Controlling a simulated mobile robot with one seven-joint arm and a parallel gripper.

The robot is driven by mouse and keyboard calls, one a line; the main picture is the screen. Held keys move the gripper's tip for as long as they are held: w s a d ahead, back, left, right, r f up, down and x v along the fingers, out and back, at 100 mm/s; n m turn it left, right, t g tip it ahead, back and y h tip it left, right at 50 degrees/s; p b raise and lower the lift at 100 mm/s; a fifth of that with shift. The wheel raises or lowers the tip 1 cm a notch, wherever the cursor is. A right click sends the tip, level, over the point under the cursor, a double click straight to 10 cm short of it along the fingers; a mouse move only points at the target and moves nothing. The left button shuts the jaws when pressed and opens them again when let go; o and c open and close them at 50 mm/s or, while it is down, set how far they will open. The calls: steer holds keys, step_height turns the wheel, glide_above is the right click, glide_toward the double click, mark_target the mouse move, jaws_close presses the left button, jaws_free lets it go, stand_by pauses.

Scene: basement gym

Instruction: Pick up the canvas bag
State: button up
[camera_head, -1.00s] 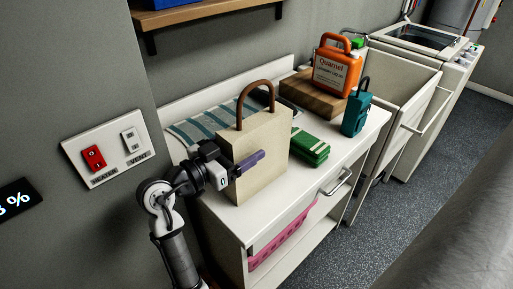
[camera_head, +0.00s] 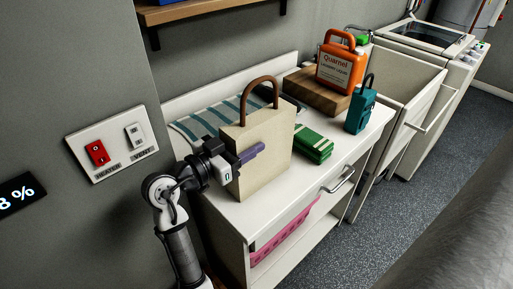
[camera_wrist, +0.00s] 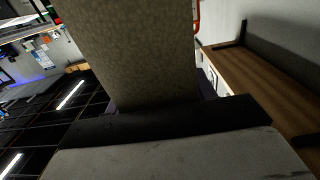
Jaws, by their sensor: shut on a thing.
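The canvas bag (camera_head: 262,158) is beige with a brown arched handle (camera_head: 258,92). In the head view it is upright at the near left end of the white cabinet top. I cannot tell whether its base touches the surface. My gripper (camera_head: 243,158) is at the bag's left side, shut on it, with one purple finger showing across the bag's front face. The other finger is hidden behind the bag. In the wrist view the bag's textured side (camera_wrist: 135,50) fills the upper middle, right against the gripper.
A striped cloth (camera_head: 205,122) lies behind the bag. Green folded cloths (camera_head: 314,145), a teal padlock-shaped item (camera_head: 361,110) and an orange jug (camera_head: 340,66) on a wooden block (camera_head: 312,92) stand to the right. A wooden shelf (camera_head: 205,10) hangs above. A switch plate (camera_head: 112,144) is at left.

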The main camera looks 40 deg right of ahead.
steer(key=shift+r, duration=0.15)
step_height(320, 180, up, 20)
steer(key=shift+f+b, duration=0.15)
steer(key=shift+b, duration=0.95)
stand_by(0.7)
steer(key=shift+s, duration=0.1)
